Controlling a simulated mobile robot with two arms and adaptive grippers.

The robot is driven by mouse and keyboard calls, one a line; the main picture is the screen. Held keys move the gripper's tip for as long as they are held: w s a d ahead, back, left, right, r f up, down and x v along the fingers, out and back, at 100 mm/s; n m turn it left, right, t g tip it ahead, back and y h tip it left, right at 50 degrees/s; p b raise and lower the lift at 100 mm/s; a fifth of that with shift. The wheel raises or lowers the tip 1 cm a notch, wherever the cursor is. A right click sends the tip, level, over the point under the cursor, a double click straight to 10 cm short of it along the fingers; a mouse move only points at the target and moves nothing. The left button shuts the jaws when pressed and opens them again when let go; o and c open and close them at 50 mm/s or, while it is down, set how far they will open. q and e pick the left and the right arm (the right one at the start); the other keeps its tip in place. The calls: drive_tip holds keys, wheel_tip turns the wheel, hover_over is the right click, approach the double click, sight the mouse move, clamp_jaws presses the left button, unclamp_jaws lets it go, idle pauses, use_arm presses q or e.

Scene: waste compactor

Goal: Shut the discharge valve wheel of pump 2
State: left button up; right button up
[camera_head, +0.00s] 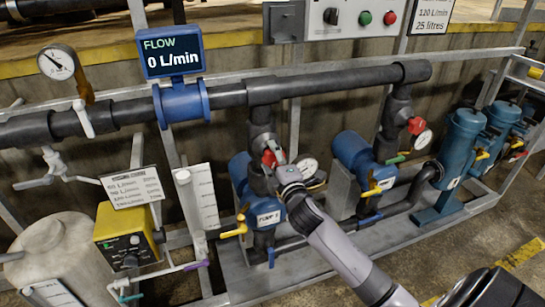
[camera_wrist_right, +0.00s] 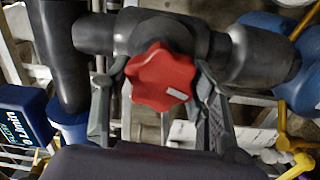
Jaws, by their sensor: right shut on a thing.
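A red lobed valve wheel (camera_head: 269,158) sits on the dark vertical pipe above the nearer blue pump (camera_head: 240,172). That pump's white label (camera_head: 268,217) starts with "PUMP"; its number is too small to be sure of. My right gripper (camera_head: 279,166) is shut on this wheel. In the right wrist view the wheel (camera_wrist_right: 162,77) sits between the two grey fingers, with a white mark on its lower right. A second red wheel (camera_head: 416,126) is on the pipe above the farther blue pump (camera_head: 352,152), with no gripper at it. My left gripper is out of view.
The blue flow meter (camera_head: 172,53) reads 0 L/min. A dark header pipe (camera_head: 335,83) runs above the wheels. Round gauges (camera_head: 307,168), yellow-handled valves (camera_head: 236,229) and a yellow box (camera_head: 127,242) stand close by. Open floor (camera_head: 450,250) lies at the lower right.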

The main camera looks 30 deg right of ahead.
drive_tip(key=m+p, duration=0.1)
drive_tip(key=m, duration=0.3)
drive_tip(key=shift+r+m, duration=0.1)
drive_tip(key=shift+m, duration=0.3)
drive_tip(key=m+p, duration=0.2)
drive_tip(key=m, duration=0.2)
drive_tip(key=shift+r, duration=0.1)
drive_tip(key=m+p, duration=0.2)
drive_tip(key=m, duration=0.3)
drive_tip(key=shift+d+p, duration=0.1)
drive_tip(key=shift+p, duration=0.25)
drive_tip(key=m+p, duration=0.2)
drive_tip(key=m, duration=0.2)
drive_tip(key=shift+d, duration=0.1)
drive_tip(key=m+p, duration=0.1)
drive_tip(key=m, duration=0.3)
drive_tip(key=shift+p, duration=0.3)
drive_tip(key=m+p, duration=0.1)
drive_tip(key=m, duration=0.2)
drive_tip(key=shift+s+d+m, duration=0.1)
drive_tip(key=shift+m, duration=0.3)
drive_tip(key=m, duration=0.3)
drive_tip(key=shift+f, duration=0.2)
drive_tip(key=shift+m, duration=1.7)
